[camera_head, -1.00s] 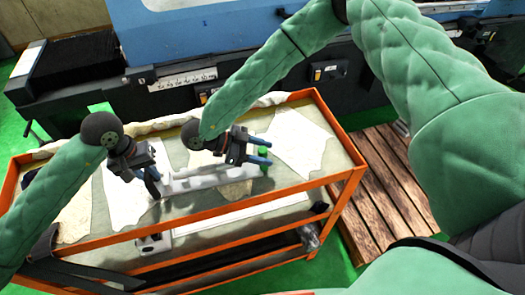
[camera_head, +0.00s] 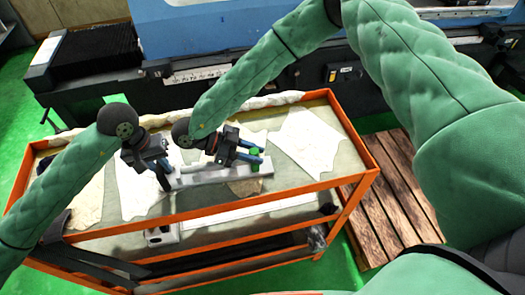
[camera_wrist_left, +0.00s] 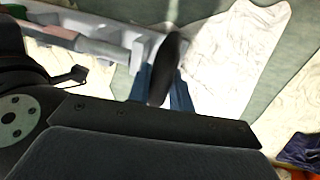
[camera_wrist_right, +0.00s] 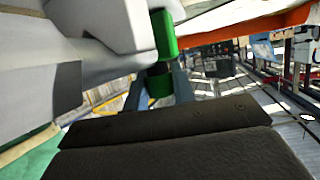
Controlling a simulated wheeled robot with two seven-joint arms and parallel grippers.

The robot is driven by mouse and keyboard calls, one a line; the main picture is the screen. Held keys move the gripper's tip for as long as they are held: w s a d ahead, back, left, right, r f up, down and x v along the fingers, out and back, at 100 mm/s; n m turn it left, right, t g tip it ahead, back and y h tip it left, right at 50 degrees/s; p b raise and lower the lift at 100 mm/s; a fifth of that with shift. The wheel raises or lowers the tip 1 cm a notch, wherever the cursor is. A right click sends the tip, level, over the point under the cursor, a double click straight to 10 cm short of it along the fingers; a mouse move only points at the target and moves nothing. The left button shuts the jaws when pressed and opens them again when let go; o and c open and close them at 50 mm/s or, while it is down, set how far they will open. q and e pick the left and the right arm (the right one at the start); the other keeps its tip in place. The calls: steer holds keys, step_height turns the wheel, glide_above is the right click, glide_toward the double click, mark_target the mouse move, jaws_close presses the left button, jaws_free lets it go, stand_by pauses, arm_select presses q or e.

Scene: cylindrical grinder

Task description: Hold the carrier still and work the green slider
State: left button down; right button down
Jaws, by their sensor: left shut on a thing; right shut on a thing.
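The carrier, a long pale grey bar (camera_head: 222,176), lies on the orange-framed table. Its end also shows in the left wrist view (camera_wrist_left: 118,52). The green slider (camera_head: 254,153) stands near the carrier's right end and shows closely in the right wrist view (camera_wrist_right: 164,36). My left gripper (camera_head: 165,181) is shut at the carrier's left end; a dark rounded piece (camera_wrist_left: 165,68) between its blue fingers hides the exact contact. My right gripper (camera_head: 261,155) is shut on the green slider, its blue fingers on either side of it.
The table (camera_head: 240,207) has an orange rim and pale sheets (camera_head: 306,142) on its top. A blue and black machine (camera_head: 210,35) stands behind it. A wooden pallet (camera_head: 395,190) lies on the floor at the right.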

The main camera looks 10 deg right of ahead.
mark_target(253, 151)
steer(key=shift+a, duration=0.1)
steer(key=c, duration=1.1)
jaws_free()
steer(key=shift+c, duration=0.2)
step_height(253, 151, up, 10)
arm_select(q)
steer(key=c, duration=1.2)
jaws_free()
steer(key=shift+o, duration=0.2)
steer(key=shift+r, duration=0.1)
step_height(253, 151, up, 12)
steer(key=a, duration=0.2)
steer(key=shift+a+f, duration=0.15)
steer(key=shift+f, duration=0.1)
